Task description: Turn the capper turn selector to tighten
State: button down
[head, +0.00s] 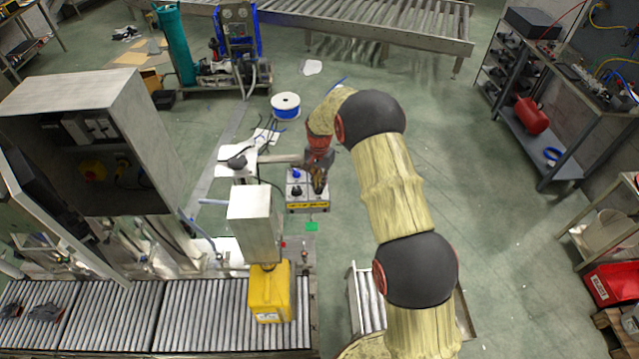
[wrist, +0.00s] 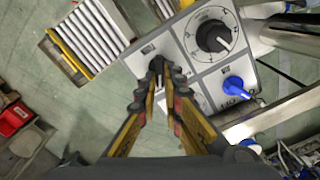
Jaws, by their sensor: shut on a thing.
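The control panel (head: 308,208) is a pale box with a yellow label strip on its front. In the wrist view its grey face (wrist: 185,48) carries a large black dial (wrist: 213,36), a blue knob (wrist: 234,87) and a small black selector knob (wrist: 156,65), which I take for the capper turn selector. My gripper (wrist: 158,79) has its ridged fingertips closed on both sides of this small knob. Its pointer direction and label are too small or hidden to read. In the head view my gripper (head: 319,187) is at the panel's right side.
A capper stand with a grey box (head: 255,218) is left of the panel, over a yellow jug (head: 270,293) on a roller conveyor (head: 130,318). In the wrist view a metal tube (wrist: 290,30) lies close to the panel.

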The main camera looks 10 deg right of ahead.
jog(key=shift+w+f+n+b, duration=0.1)
jog(key=shift+n+b, duration=0.2)
jog(key=shift+b, duration=0.15)
jog(key=shift+a+n+b, duration=0.1)
jog(key=shift+n+b, duration=0.9)
jog(key=shift+b, duration=0.05)
jog(key=n+b, duration=0.2)
jog(key=shift+a+n, duration=0.1)
jog(key=shift+n, duration=0.2)
jog(key=n+b, duration=0.2)
jog(key=n, duration=0.1)
jog(key=shift+a, duration=0.15)
jog(key=shift+a+n+b, duration=0.1)
jog(key=shift+n+b, duration=0.7)
jog(key=shift+n, duration=1)
jog(key=c, duration=2.1)
grip_release()
jog(key=shift+o, duration=0.9)
